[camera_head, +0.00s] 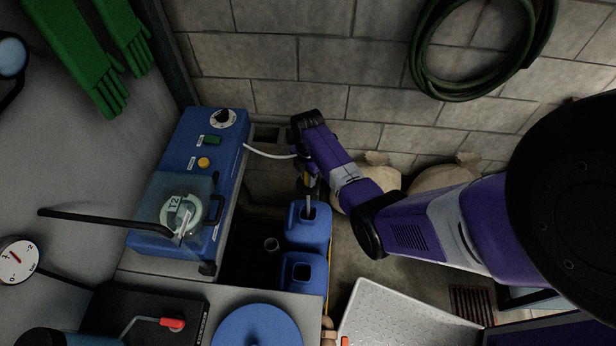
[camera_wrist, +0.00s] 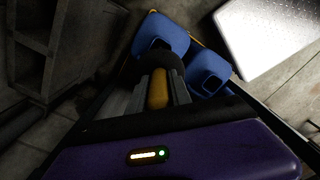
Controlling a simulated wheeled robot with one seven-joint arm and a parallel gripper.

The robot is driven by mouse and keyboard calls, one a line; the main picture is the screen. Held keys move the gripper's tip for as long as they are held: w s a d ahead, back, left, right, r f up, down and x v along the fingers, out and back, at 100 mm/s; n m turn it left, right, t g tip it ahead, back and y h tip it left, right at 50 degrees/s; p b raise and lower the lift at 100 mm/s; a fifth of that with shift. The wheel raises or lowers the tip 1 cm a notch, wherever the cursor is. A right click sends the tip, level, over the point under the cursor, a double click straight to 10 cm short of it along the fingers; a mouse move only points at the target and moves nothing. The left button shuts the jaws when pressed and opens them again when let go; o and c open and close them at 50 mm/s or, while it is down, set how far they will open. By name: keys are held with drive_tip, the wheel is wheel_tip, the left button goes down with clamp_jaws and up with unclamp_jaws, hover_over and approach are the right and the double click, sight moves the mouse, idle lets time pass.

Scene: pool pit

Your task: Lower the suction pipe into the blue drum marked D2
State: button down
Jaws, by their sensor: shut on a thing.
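Two blue drums with dark square openings stand side by side: the far drum (camera_head: 318,236) and the near drum (camera_head: 314,283). They also show in the wrist view. I cannot read a D2 mark on either. My gripper (camera_head: 307,182) is above the far drum, shut on the suction pipe (camera_head: 308,203). Its yellow grip (camera_wrist: 158,90) shows between the fingers in the wrist view. The pipe's grey lower part lines up with the far drum's opening; I cannot tell whether its tip is inside. A white hose (camera_head: 268,153) runs towards my gripper.
A blue control box (camera_head: 220,150) with a clear-covered T2 cap (camera_head: 185,210) stands left of the drums. A white textured panel (camera_head: 400,315) is at right. A block wall with a coiled green hose (camera_head: 470,95) closes the back.

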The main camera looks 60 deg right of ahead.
wheel_tip(320, 180, up, 2)
drive_tip(key=shift+r+p, duration=0.1)
drive_tip(key=shift+p, duration=0.55)
drive_tip(key=shift+r, duration=3.8)
